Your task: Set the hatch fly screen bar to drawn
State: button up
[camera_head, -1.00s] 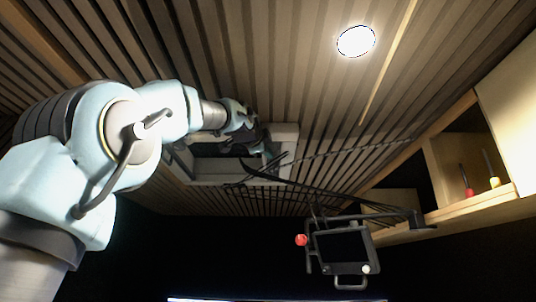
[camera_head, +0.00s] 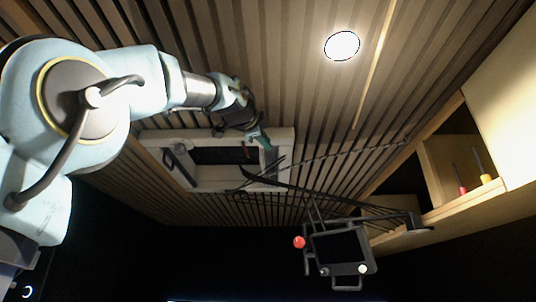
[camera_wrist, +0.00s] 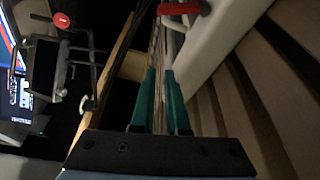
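The ceiling hatch shows in the head view as a white frame (camera_head: 290,143) around a dark opening. A grey bar (camera_head: 182,168) lies slanted near its left end; I cannot tell for sure whether it is the fly screen bar. My gripper (camera_head: 266,144) is at the hatch's right end, partly hiding that side. A small red piece shows left of it, inside the opening. In the wrist view, my gripper's teal fingers (camera_wrist: 159,72) stand a little apart with a narrow gap. A red handle (camera_wrist: 180,9) lies beyond their tips, apart from them.
A black monitor (camera_head: 340,250) on a bracket arm with a red knob (camera_head: 299,242) hangs below right of the hatch. A wooden shelf (camera_head: 470,202) with two small tools is at the right. Slatted ceiling and a round lamp (camera_head: 342,46) are above.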

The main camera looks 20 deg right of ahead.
jog(key=shift+o, duration=0.7)
jog(key=shift+w+d+f+n, duration=0.2)
jog(key=shift+w+f+n, duration=0.05)
jog(key=shift+f+n, duration=0.15)
jog(key=shift+o, duration=0.7)
jog(key=shift+w+d+n, duration=0.1)
jog(key=shift+d+n, duration=0.3)
jog(key=shift+n, duration=0.2)
jog(key=shift+o, duration=0.8)
jog(key=d+n, duration=0.1)
jog(key=d+n+h, duration=0.1)
jog(key=n, duration=0.1)
jog(key=shift+b, duration=0.3)
jog(key=m+t+y+b, duration=0.4)
jog(key=m+t+y, duration=0.4)
jog(key=m+t, duration=0.6)
send_near(262, 165)
jog(key=m+g, duration=0.2)
jog(key=p+x, duration=0.2)
jog(key=x, duration=0.1)
jog(key=r+p+x, duration=0.1)
jog(key=p+x, duration=0.2)
jog(key=s+p+x, duration=0.1)
jog(key=p+x, duration=0.1)
jog(key=x, duration=0.1)
jog(key=shift+a+r+p, duration=0.15)
jog(key=shift+r+p, duration=0.1)
jog(key=shift+p, duration=0.1)
jog(key=shift+p+x, duration=0.7)
jog(key=shift+x, duration=0.15)
